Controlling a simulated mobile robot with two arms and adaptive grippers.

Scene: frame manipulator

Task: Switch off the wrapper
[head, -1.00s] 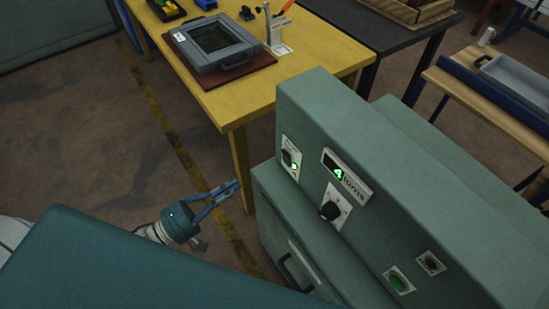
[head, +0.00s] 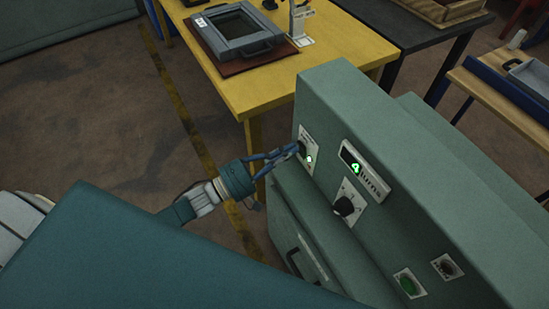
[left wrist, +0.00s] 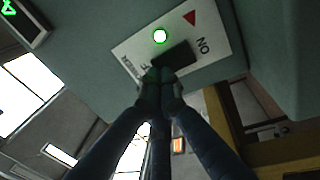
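The wrapper (head: 400,165) is the green machine on the right in the head view. Its switch plate (head: 314,160) carries a dark knob (left wrist: 174,54) and a green lamp (left wrist: 160,36), which is lit. In the left wrist view the plate reads "ON" on the right; the lettering at the left is partly hidden by my fingers. My left gripper (head: 297,150) is at this plate, its fingertips (left wrist: 162,82) together at the knob's near edge. I cannot tell whether they touch the knob. My right gripper is not in view.
The wrapper also has a lit "4 turns" display (head: 364,172), a black dial (head: 347,204), a green button (head: 408,284) and a dark button (head: 447,267). A yellow table (head: 330,60) with a grey frame (head: 236,32) stands behind. Floor left of the wrapper is clear.

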